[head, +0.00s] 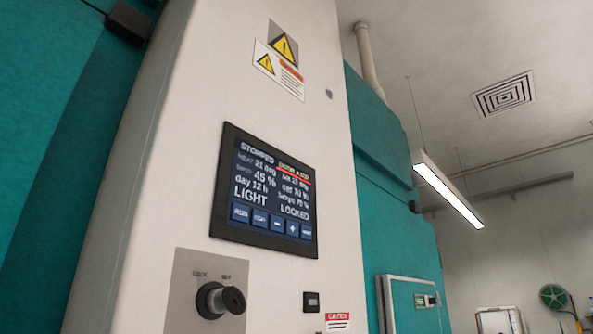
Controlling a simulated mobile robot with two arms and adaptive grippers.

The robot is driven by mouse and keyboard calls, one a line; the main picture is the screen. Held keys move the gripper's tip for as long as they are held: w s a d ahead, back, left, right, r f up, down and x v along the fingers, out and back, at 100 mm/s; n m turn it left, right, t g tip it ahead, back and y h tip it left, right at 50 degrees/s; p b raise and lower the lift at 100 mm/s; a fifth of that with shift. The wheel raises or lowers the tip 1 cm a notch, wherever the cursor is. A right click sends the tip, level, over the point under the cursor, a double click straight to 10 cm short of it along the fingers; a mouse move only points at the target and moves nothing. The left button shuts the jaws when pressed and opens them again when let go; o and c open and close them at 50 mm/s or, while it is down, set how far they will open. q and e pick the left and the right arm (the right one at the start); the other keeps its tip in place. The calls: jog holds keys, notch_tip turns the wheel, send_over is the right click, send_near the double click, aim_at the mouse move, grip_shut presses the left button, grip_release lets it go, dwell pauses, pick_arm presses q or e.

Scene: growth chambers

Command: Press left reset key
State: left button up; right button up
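A dark touch screen (265,192) is set in the white panel (205,110). It reads "STOPPED", "LIGHT" and "LOCKED", and a red line runs under text at its top right. A row of blue keys lies along its bottom: a "RUN" key (240,212), a second key, a minus key, a plus key (292,228) and a rightmost key (306,231) whose label is too small to read surely. Below the screen, a black knob (220,300) sits on a grey plate with two small labels above it, the right one like "SET". Neither of my grippers is in view.
A small black fitting (311,301) and a caution label (337,321) are below the screen. Warning stickers (280,62) are above it. Teal cabinets (385,190) flank the white panel. A second control box (413,303) and a green reel (553,296) are at lower right.

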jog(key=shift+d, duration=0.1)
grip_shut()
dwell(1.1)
